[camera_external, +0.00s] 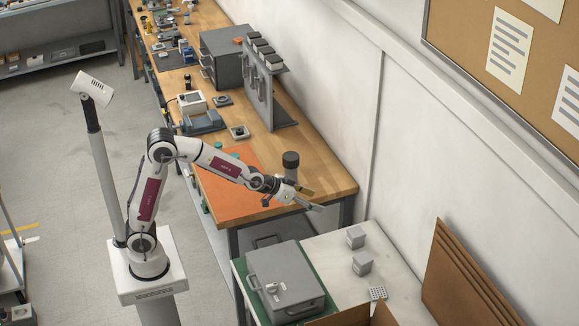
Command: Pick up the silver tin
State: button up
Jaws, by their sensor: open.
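An orange mat (232,190) covers the bench's near end, under my arm. A grey metal case (285,278) lies on a green mat on the white table (400,270). A tool rack (268,85) stands farther back. Brown boards (460,275) lean on the wall at right.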

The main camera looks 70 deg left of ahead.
jog(key=w+d+f+t+y, duration=0.1)
jog(key=w+d+f+t, duration=0.1)
jog(key=w+f, duration=1)
jog(key=shift+w+n+y, duration=0.2)
jog(key=shift+n+y, duration=0.1)
jog(key=shift+y, duration=0.1)
jog(key=shift+f, duration=0.1)
jog(key=shift+f, duration=0.15)
send_near(352, 233)
jog(key=x, duration=0.5)
jog(key=shift+x, duration=0.75)
jog(key=shift+w+f, duration=0.1)
jog(key=shift+w, duration=0.05)
jog(key=shift+x, duration=2.75)
